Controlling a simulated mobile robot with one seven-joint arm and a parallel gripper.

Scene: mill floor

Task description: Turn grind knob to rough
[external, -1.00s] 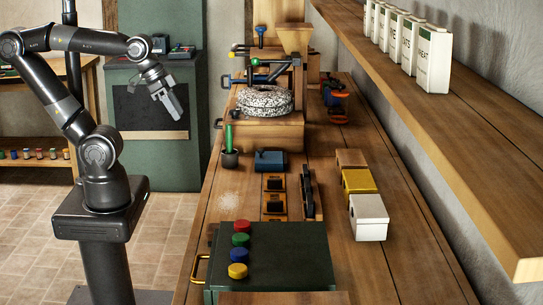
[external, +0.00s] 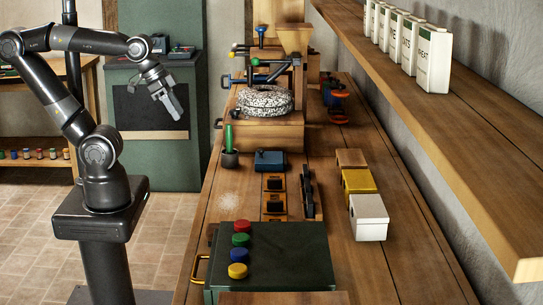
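The mill stands on the long wooden bench, with a round speckled millstone (external: 265,101) on a wooden base (external: 262,136). I cannot tell which of these is the grind knob, and no rough mark is readable. My gripper (external: 177,115) hangs in the air left of the bench, in front of the dark green cabinet, well apart from the mill. Nothing shows in it. Its finger gap is too small to judge.
A green box (external: 290,262) with red, green, blue and yellow buttons sits at the bench's near end. A green-handled tool (external: 229,138), black-and-orange blocks, a yellow box (external: 359,181) and a white box (external: 369,218) lie between. A shelf (external: 440,120) with white canisters overhangs the right.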

